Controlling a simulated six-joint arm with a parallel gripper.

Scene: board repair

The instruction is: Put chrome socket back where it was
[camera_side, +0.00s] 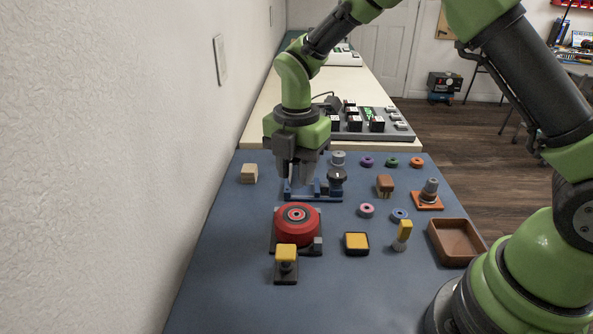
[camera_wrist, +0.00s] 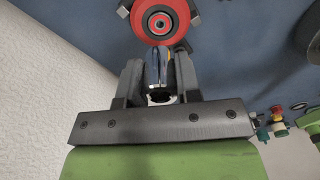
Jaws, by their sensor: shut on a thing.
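The chrome socket (camera_wrist: 158,70) is a shiny metal cylinder with a dark end, held between the two fingers of my gripper (camera_wrist: 158,76) in the wrist view. In the side view my gripper (camera_side: 298,174) points down at the left part of the blue mat, over or just behind the blue fixture (camera_side: 330,193). I cannot make out the socket in the side view. The fixture has a dark round knob (camera_side: 337,175) at its right. I cannot tell whether the socket touches anything below.
A red round device (camera_side: 297,232) stands in front of my gripper; it also shows in the wrist view (camera_wrist: 160,22). A wooden block (camera_side: 248,174) lies left. Several colored rings, a brown block (camera_side: 384,186) and a wooden tray (camera_side: 434,236) are right. A wall bounds the left.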

